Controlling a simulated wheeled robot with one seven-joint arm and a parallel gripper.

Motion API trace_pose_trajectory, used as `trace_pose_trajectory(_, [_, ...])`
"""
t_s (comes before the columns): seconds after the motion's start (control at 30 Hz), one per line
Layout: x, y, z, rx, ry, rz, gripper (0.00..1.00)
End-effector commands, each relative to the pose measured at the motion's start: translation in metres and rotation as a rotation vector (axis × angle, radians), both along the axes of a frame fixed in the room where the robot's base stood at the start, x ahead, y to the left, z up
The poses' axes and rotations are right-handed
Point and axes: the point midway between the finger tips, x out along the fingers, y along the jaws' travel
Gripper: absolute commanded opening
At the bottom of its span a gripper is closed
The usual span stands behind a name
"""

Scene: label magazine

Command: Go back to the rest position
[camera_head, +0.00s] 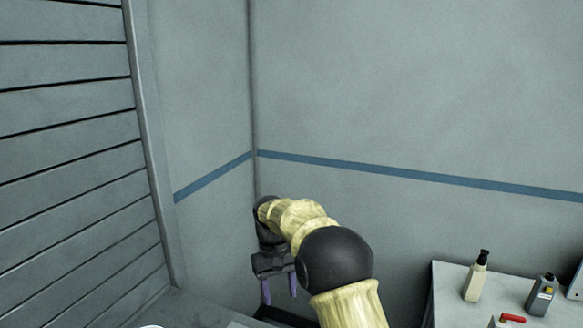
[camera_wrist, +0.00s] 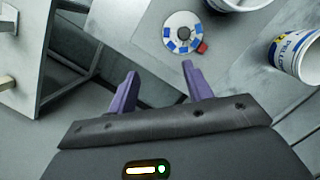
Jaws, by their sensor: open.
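My gripper (camera_head: 279,288) is at the end of my yellow and black arm, low in the head view near the wall corner. Its two purple fingers point down and stand apart with nothing between them. In the wrist view my gripper (camera_wrist: 158,82) also shows open and empty. Beyond its fingertips lies a round white label roll (camera_wrist: 184,33) with blue marks, a dark centre and a small red part at its edge, on a grey surface.
A white tub (camera_wrist: 298,56) with blue and yellow print stands right in the wrist view; another is cut off at the top. A table (camera_head: 452,290) at the head view's lower right bears a cream bottle (camera_head: 476,279), a grey bottle (camera_head: 541,295) and a red-topped item (camera_head: 511,320).

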Motion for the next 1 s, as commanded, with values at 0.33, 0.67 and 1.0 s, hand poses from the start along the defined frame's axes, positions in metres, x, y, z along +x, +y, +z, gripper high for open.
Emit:
trace_pose_trajectory(0.33, [-0.048,-0.077,0.002,0.049,-0.148,-0.133,0.50])
trace_pose_trajectory(0.67, [-0.122,-0.138,-0.006,0.082,-0.294,-0.257,0.50])
trace_pose_trajectory(1.0, [-0.212,-0.180,-0.023,0.098,-0.437,-0.376,0.50])
